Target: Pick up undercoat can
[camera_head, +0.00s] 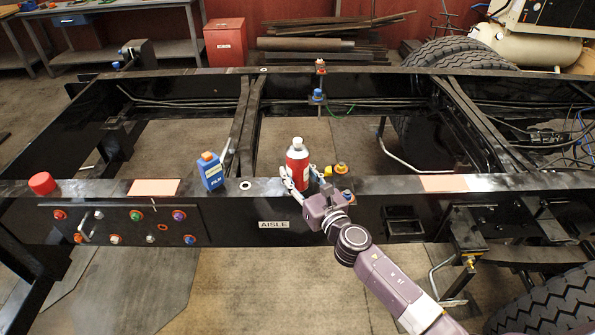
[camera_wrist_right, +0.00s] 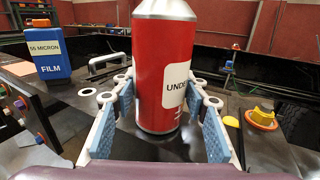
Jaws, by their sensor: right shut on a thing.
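The undercoat can (camera_head: 297,160) is a red spray can with a silver top, upright at the near black frame rail (camera_head: 380,186). In the right wrist view the can (camera_wrist_right: 150,75) fills the middle, its white label reading "UNDE" and partly cut off. My right gripper (camera_head: 300,178) reaches it from the near right side. In the wrist view its blue-padded fingers (camera_wrist_right: 165,100) stand on both sides of the can and are shut on it. I cannot tell whether the can's base touches the rail. My left gripper is not in view.
A blue film bottle (camera_head: 210,171) stands left of the can on the rail; its label reads "55 MICRON" in the wrist view. A yellow-orange cap (camera_head: 340,169) lies close right of the gripper. A red cap (camera_head: 42,183) and two pale pads (camera_head: 155,187) are also on the rail.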

